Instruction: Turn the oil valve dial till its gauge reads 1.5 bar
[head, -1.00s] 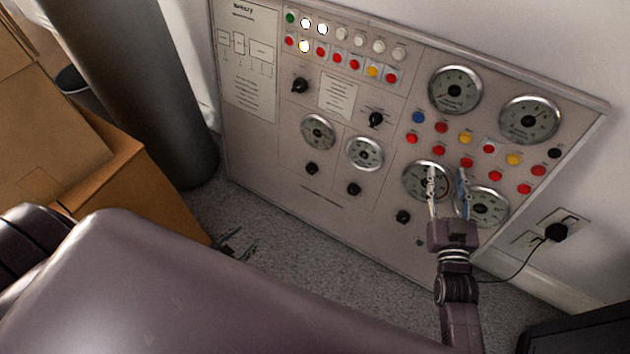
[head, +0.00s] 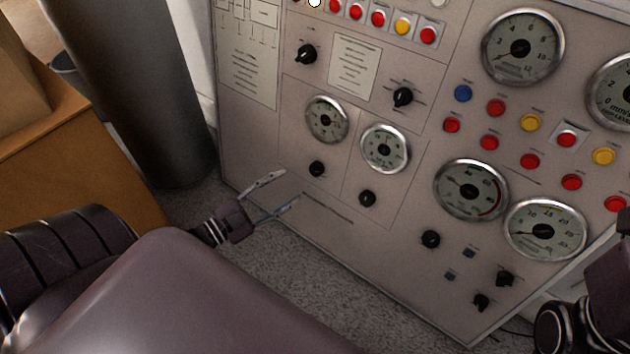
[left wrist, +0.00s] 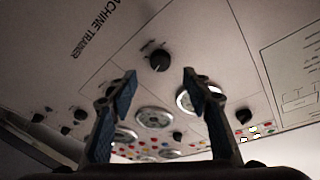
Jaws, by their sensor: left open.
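The grey panel (head: 330,240) carries several round gauges with black dials; the labels are too small to tell which is the oil valve. Two small gauges, a left one (head: 327,120) and a right one (head: 385,148), each have a black dial below, the left dial (head: 316,168) and the right dial (head: 367,198). I cannot read their needles. My left gripper (head: 290,188) is open and empty, left of and below the left dial. In the left wrist view, the panel is upside down and a black dial (left wrist: 160,60) shows between the open fingers, apart from them.
A large gauge (head: 471,190) and another (head: 545,230) sit to the right, with black dials below.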

